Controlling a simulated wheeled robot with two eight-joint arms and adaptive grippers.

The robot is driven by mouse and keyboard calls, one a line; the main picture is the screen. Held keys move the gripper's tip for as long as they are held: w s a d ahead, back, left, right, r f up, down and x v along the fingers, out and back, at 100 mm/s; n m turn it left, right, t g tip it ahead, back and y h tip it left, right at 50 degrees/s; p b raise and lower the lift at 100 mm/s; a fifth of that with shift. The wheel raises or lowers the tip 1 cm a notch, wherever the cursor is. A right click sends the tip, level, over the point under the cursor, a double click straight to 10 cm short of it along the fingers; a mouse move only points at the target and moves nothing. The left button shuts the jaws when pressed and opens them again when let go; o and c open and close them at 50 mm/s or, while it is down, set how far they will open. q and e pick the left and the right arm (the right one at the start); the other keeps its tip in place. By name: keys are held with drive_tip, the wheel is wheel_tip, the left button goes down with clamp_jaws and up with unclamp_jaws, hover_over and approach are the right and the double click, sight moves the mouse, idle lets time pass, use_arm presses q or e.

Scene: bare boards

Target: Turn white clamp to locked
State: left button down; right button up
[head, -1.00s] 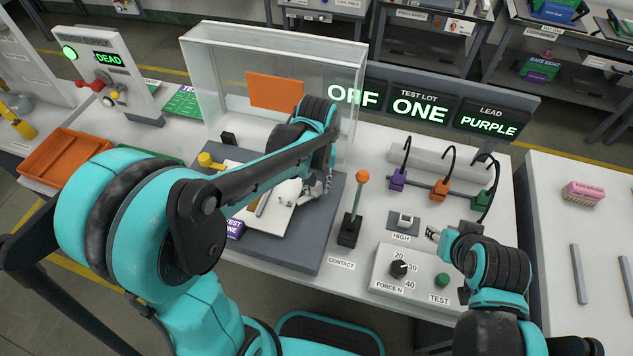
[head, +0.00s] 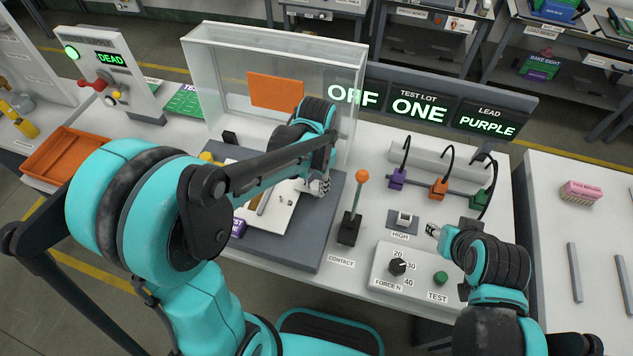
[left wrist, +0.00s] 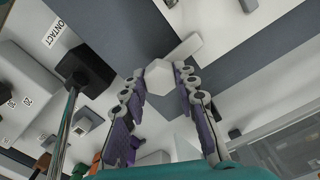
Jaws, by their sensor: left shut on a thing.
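The white clamp (left wrist: 158,76) shows in the left wrist view as a faceted white knob with a short white bar (left wrist: 184,48) pointing up and right. My left gripper (left wrist: 160,82) has its two fingers on either side of the knob and is shut on it. In the head view my left gripper (head: 321,185) is low over the right part of the grey base plate (head: 308,245), and hides most of the clamp there. Any locked marking is not readable. My right gripper (head: 433,229) hangs near the HIGH switch; its finger gap is too small to judge.
An orange-knobbed CONTACT lever (head: 356,205) stands just right of the plate. A clear guard (head: 300,75) with an orange panel rises behind. A force dial box (head: 410,272) and purple, orange and green lead clips (head: 438,188) lie to the right.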

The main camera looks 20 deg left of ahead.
sight(316, 185)
use_arm(q)
drive_tip(key=shift+m, duration=0.5)
drive_tip(key=c, duration=1.2)
unclamp_jaws()
drive_tip(key=shift+o, duration=0.2)
drive_tip(key=shift+r, duration=0.1)
wheel_tip(316, 185, up, 12)
drive_tip(key=shift+s, duration=0.1)
